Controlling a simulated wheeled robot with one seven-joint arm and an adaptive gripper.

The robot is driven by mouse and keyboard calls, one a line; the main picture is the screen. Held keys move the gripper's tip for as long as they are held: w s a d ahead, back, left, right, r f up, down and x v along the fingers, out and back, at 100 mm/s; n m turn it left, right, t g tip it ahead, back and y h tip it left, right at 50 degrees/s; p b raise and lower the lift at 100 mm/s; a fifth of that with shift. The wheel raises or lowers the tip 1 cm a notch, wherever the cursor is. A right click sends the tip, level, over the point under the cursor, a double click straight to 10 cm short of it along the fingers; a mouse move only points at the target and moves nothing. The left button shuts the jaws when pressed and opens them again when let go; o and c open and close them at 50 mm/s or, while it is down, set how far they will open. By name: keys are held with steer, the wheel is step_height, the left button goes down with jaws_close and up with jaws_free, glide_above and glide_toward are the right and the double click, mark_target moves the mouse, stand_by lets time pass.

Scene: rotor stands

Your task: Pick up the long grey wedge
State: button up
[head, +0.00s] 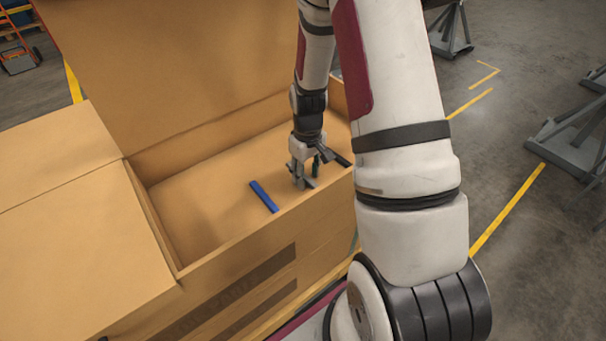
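My gripper (306,172) points down inside the open cardboard box (205,195), near its right end. A small grey piece (310,183) shows at the fingertips, low by the box floor. It may be the long grey wedge, but most of it is hidden and I cannot tell it surely from a finger. I cannot tell whether the fingers are open or shut on it.
A blue wedge (264,196) lies on the box floor, left of my gripper. The box's near wall and raised flap (170,60) bound the space. Grey stands (575,140) are on the floor at right.

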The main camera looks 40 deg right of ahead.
jaws_close()
steer(key=shift+r, duration=0.1)
stand_by(0.3)
